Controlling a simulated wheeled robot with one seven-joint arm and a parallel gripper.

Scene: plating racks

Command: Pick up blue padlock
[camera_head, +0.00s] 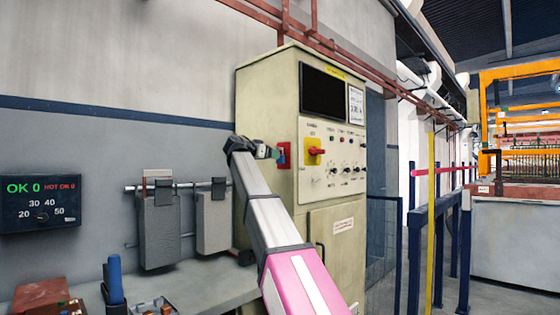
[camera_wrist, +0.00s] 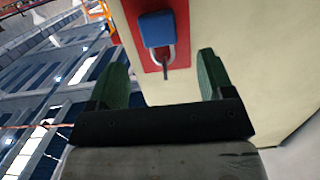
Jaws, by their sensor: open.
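The blue padlock (camera_wrist: 157,30) hangs on a red plate (camera_wrist: 181,13) on the cabinet's side in the wrist view. Its grey shackle shows against the plate. My gripper (camera_wrist: 165,68) is open, with its two green fingers apart and nothing between them. The padlock appears ahead of the gap between the fingertips, and I see no contact. In the head view, my gripper (camera_head: 272,152) is close to the red plate (camera_head: 284,155) on the cabinet. A small bit of blue, likely the padlock (camera_head: 278,153), shows there, mostly hidden by my gripper.
The beige control cabinet (camera_head: 335,215) has a screen, knobs and a red-yellow switch (camera_head: 314,151). Two grey boxes (camera_head: 158,230) hang on a rail to the left. A bench (camera_head: 205,285) with a blue-handled item (camera_head: 115,280) stands below. A blue railing is at the right.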

